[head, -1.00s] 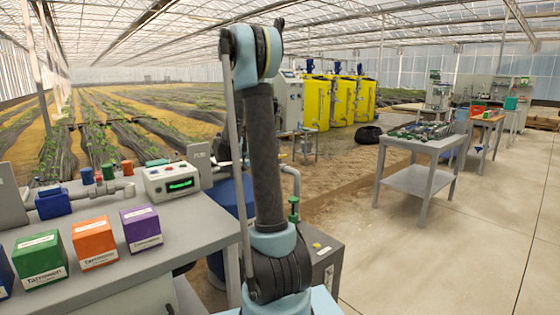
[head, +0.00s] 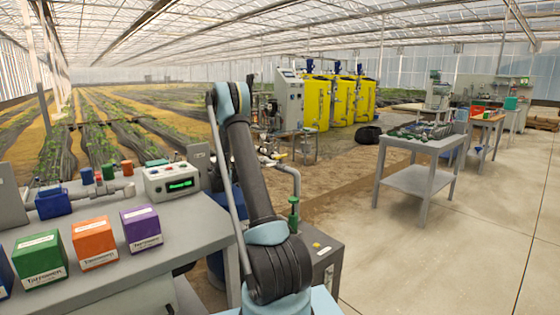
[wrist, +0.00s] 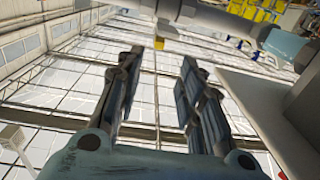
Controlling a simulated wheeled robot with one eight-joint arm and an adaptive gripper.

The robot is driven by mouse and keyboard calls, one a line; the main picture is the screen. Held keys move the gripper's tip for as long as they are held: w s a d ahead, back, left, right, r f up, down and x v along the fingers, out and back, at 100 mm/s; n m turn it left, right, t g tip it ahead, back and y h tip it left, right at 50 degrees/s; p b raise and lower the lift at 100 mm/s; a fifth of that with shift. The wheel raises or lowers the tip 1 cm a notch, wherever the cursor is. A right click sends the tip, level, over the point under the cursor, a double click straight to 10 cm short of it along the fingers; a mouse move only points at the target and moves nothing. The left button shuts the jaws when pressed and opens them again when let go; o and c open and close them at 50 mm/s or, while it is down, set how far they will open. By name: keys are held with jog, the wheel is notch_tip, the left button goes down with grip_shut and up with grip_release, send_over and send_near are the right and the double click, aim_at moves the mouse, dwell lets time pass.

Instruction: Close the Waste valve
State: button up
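No label reading Waste can be made out, so I cannot tell which valve it is. A small yellow valve handle (head: 281,155) sits on the grey pipework right of my arm in the head view. A green-topped fitting (head: 293,208) stands nearer, beside the grey box. In the wrist view my gripper (wrist: 160,60) has its two fingers apart with nothing between them. A small yellow part (wrist: 160,43) hangs from a grey pipe (wrist: 195,12) just beyond the fingertips. My gripper is not clearly visible in the head view.
A grey bench (head: 205,232) at left holds a controller (head: 172,181) and several coloured boxes. A grey curved pipe (head: 295,180) rises right of my arm. Yellow tanks (head: 342,98) stand behind. A grey table (head: 425,147) is at right, with open floor before it.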

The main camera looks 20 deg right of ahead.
aim_at(281, 156)
jog(key=x, duration=1.7)
grip_shut()
